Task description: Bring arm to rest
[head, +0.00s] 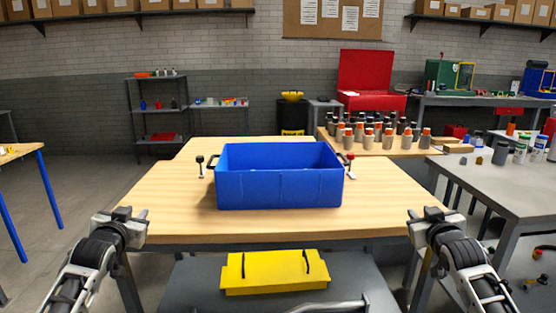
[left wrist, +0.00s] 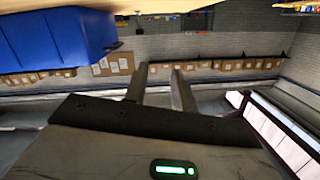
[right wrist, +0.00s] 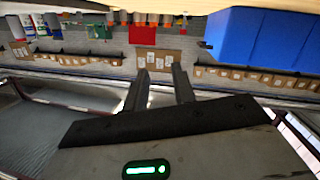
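My left gripper (head: 132,213) is at the left of the head view, in front of the table's near left corner. In the left wrist view its two fingers (left wrist: 157,88) stand apart with nothing between them. My right gripper (head: 427,214) is at the right, by the table's near right corner. In the right wrist view its fingers (right wrist: 160,88) are also apart and empty. Both grippers are clear of the blue bin (head: 279,186), which sits on the wooden table (head: 160,208). The bin shows in the left wrist view (left wrist: 60,35) and right wrist view (right wrist: 262,40).
A yellow lidded piece (head: 275,271) lies on a grey surface in front of the table. Several bottles (head: 372,132) stand behind at right. A grey table (head: 500,182) is at right. Open floor lies left.

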